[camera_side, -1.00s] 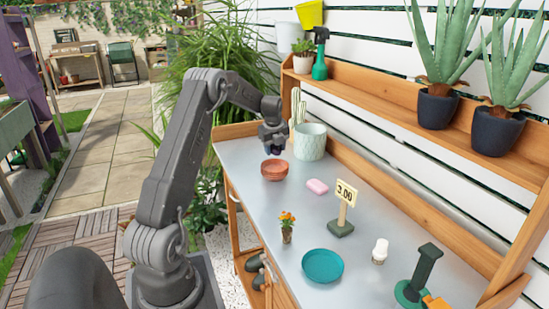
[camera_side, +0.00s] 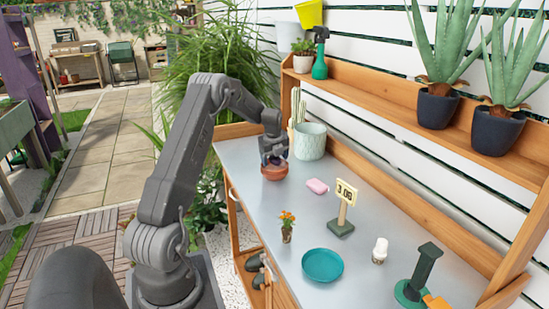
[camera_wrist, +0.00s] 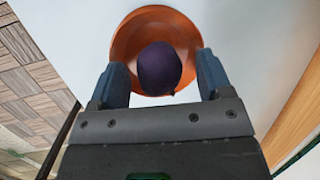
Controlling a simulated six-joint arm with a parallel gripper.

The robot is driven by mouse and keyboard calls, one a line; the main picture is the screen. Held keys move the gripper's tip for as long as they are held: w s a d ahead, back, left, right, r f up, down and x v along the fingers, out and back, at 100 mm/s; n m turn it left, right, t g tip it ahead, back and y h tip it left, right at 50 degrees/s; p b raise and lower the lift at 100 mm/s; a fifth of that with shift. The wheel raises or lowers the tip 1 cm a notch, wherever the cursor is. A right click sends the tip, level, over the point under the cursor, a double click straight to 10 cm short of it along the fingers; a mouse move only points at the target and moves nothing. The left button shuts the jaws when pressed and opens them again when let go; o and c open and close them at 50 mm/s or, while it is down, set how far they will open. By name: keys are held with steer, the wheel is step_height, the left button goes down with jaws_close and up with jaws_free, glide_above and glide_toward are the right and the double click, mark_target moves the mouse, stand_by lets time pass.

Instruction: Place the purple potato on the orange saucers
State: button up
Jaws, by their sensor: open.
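The orange saucers (camera_side: 275,173) stand on the metal bench top at its far left end. In the wrist view the orange saucer (camera_wrist: 127,45) shows as a round dish with the purple potato (camera_wrist: 159,68) inside its rim, toward my side. My gripper (camera_side: 274,157) is low over the saucers, and in the wrist view my gripper (camera_wrist: 160,80) has one finger on each side of the potato. The fingers are open, with a gap between each finger and the potato. In the side view the potato is mostly hidden by my gripper.
A pale pot with a cactus (camera_side: 310,141) stands close behind the saucers. A pink soap-like block (camera_side: 317,186), a price sign (camera_side: 345,193), a small flower pot (camera_side: 287,233) and a teal dish (camera_side: 322,265) stand farther right. Bare bench lies between them.

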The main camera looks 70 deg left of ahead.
steer(key=v, duration=1.2)
steer(key=d+r+n+t, duration=0.1)
steer(key=d+r+n, duration=0.4)
steer(key=d, duration=0.9)
steer(key=s+d+r+n+t+h, duration=0.1)
steer(key=s+d+r+n, duration=0.15)
steer(key=d, duration=0.55)
steer(key=s+d+r+n, duration=0.1)
steer(key=s+d+n, duration=0.25)
steer(key=d, duration=0.35)
steer(key=s+d+r+n+t+h, duration=0.15)
steer(key=s+d, duration=0.25)
steer(key=d, duration=0.4)
steer(key=s+d+f+n, duration=0.3)
steer(key=s+d+n, duration=0.2)
steer(key=s, duration=0.3)
steer(key=shift+d+f, duration=0.3)
steer(key=shift+d, duration=0.05)
